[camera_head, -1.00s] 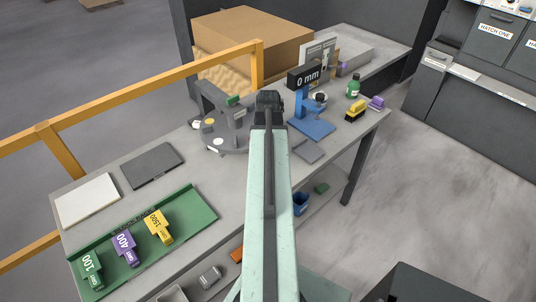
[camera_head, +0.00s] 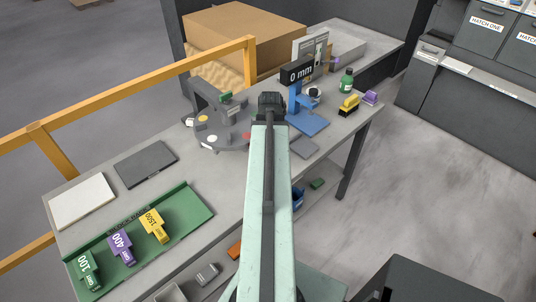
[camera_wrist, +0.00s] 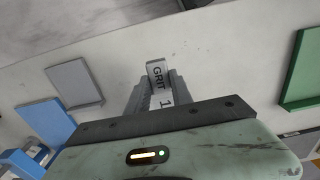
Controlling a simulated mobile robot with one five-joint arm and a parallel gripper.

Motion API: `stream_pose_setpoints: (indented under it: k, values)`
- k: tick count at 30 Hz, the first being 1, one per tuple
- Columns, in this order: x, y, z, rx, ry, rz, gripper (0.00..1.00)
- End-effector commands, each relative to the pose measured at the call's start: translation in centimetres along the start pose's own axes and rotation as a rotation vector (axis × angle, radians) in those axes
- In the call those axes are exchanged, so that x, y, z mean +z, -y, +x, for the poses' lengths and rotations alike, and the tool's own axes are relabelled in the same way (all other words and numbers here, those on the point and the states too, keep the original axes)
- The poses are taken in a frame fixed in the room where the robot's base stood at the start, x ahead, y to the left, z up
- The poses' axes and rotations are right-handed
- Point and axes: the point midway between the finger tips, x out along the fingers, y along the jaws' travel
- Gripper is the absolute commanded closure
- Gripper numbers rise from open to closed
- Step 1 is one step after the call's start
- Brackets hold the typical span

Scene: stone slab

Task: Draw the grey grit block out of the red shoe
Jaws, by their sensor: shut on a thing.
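My gripper (camera_wrist: 156,92) is shut on the grey grit block (camera_wrist: 158,74) in the wrist view. No red shoe shows around the block there. In the head view my gripper (camera_head: 270,104) is a dark shape at the far end of my arm, and its fingertips and the block are hidden. A small red patch (camera_head: 247,135) shows just left of my arm at the round grey stand; I cannot tell whether it is the red shoe.
The grey stand (camera_head: 222,147) with coloured pieces is left of my arm. A blue gauge (camera_head: 306,122) reading "0 mm" stands at right. A green tray (camera_head: 190,222) holds green, purple and yellow labelled blocks. A yellow rail (camera_head: 120,98) runs along the left.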

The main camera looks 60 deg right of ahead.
Motion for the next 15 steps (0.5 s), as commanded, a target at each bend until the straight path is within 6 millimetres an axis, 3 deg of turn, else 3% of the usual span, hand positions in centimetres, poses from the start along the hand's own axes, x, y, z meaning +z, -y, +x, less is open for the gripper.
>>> stream_pose_setpoints:
  k: [15]
  values:
    - [1.11,0.01,-0.03,0.000,0.000,0.001,1.00]
